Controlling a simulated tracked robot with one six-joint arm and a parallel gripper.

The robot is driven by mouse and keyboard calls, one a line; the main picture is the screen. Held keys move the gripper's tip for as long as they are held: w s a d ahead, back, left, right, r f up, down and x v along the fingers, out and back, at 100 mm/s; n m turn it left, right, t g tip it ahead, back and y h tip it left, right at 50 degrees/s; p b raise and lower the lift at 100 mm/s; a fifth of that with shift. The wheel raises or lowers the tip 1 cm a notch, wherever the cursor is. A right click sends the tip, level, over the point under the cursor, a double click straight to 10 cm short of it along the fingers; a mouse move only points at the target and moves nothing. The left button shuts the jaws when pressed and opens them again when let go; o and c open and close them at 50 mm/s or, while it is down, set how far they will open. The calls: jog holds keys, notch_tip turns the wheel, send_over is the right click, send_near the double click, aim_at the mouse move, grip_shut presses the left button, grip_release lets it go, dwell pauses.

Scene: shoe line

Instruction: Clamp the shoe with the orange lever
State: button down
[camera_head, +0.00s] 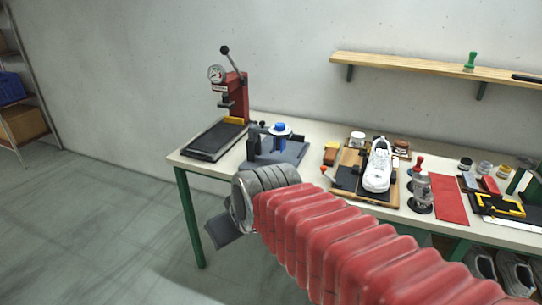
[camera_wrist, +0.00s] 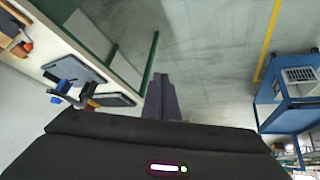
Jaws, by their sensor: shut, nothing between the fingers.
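A white shoe (camera_head: 378,165) sits on a wooden clamp board (camera_head: 338,186) with a dark pad, on the workbench in the head view. A lever with an orange-red ball knob (camera_head: 323,169) sticks out at the board's left side. In the wrist view an orange knob (camera_wrist: 27,46) shows at the upper left, beside part of a wooden board; the shoe is out of that view. My gripper (camera_head: 228,228) is off the bench's front edge, left of the board and well apart from the lever. In the wrist view its dark fingers (camera_wrist: 162,98) are together and empty.
A red press (camera_head: 237,98) with a dark tray stands at the bench's left end. A grey fixture with a blue knob (camera_head: 280,128) lies between press and clamp board. Bottles, a red mat (camera_head: 449,199) and small jars are on the right. Floor left of the bench is clear.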

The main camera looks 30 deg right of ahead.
jog(key=s+a+f+m+g, duration=0.1)
jog(key=s, duration=0.8)
jog(key=shift+s+a+f+g, duration=0.3)
jog(key=shift+a+f, duration=0.05)
jog(key=shift+f, duration=0.05)
jog(key=shift+a, duration=0.1)
